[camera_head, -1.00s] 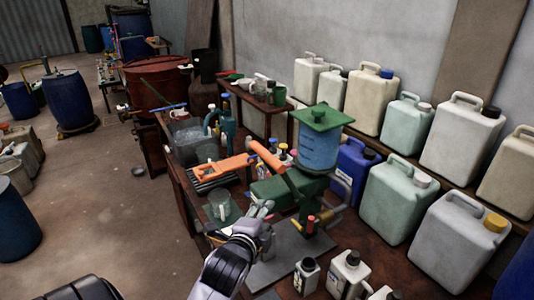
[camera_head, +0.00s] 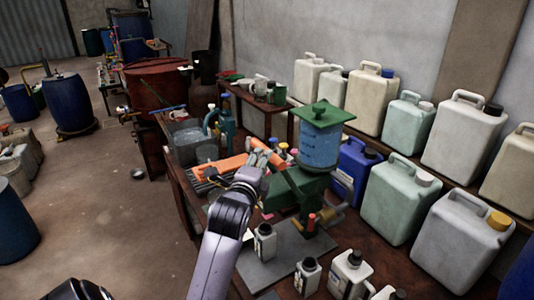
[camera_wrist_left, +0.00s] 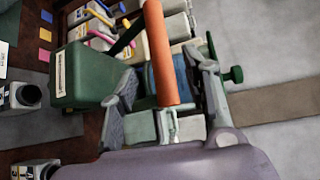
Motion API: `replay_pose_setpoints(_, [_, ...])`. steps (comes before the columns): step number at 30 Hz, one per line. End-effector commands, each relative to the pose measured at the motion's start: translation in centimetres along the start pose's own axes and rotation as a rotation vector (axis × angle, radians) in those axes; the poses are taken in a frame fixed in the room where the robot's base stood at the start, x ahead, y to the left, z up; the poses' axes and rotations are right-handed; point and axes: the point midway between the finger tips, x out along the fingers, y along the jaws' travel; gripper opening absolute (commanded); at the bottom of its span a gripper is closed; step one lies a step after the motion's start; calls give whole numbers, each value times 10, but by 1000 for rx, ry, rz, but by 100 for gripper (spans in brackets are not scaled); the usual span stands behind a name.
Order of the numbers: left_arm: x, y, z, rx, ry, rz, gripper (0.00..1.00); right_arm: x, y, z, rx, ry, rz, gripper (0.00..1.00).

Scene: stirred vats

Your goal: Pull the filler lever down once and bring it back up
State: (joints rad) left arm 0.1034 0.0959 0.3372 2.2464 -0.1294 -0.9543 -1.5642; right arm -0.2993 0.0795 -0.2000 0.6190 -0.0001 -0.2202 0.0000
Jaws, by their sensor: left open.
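The filler is a green machine with a blue cylinder (camera_head: 318,147) under a square green lid (camera_head: 321,114), standing on the bench. Its orange lever is raised and slants up to the left; my left gripper partly hides it in the head view. In the left wrist view the orange handle (camera_wrist_left: 160,50) runs between the fingers. My left gripper (camera_head: 262,157) is open at the handle's upper end, and in the wrist view its fingers (camera_wrist_left: 163,68) stand apart on either side. I cannot tell whether either finger touches it. My right gripper is not in view.
Small white bottles (camera_head: 265,243) stand by the filler's grey base plate (camera_head: 285,262). Large jerrycans (camera_head: 397,203) line the right side. The floor (camera_head: 110,215) at left is mostly clear.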

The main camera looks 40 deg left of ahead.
Motion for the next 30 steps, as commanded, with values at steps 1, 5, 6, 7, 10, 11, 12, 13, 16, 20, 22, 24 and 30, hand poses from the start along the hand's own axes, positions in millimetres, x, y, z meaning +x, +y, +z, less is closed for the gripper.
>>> replay_pose_setpoints(1, [10, -2, 0, -2, -1, 2, 44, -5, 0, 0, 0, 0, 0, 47])
replay_pose_setpoints(5, [36, -2, 0, -3, 0, 1, 44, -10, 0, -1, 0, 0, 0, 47])
replay_pose_setpoints(6, [42, -2, 0, -2, 0, 1, 44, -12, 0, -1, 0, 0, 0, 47])
replay_pose_setpoints(7, [48, -2, 0, -2, 1, 2, 44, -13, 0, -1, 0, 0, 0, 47])
replay_pose_setpoints(10, [62, -1, 0, -3, 0, 2, 44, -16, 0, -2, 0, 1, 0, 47])
replay_pose_setpoints(11, [65, -2, 0, -2, 0, 1, 44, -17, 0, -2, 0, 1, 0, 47])
replay_pose_setpoints(12, [69, -1, 0, -1, 0, 1, 44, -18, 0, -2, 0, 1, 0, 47])
replay_pose_setpoints(13, [72, -1, 0, -1, 0, 1, 44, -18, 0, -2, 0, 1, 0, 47])
replay_pose_setpoints(16, [78, -1, 0, -1, 0, 0, 44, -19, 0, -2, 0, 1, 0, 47])
replay_pose_setpoints(20, [82, 0, 0, -1, 1, 0, 44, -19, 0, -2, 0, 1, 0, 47])
replay_pose_setpoints(22, [82, 0, 0, -1, 1, 0, 44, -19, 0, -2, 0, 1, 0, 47])
replay_pose_setpoints(24, [82, 0, 0, 0, 0, 0, 44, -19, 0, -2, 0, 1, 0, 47])
replay_pose_setpoints(30, [82, 0, 0, 0, 0, 0, 36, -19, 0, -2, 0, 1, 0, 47])
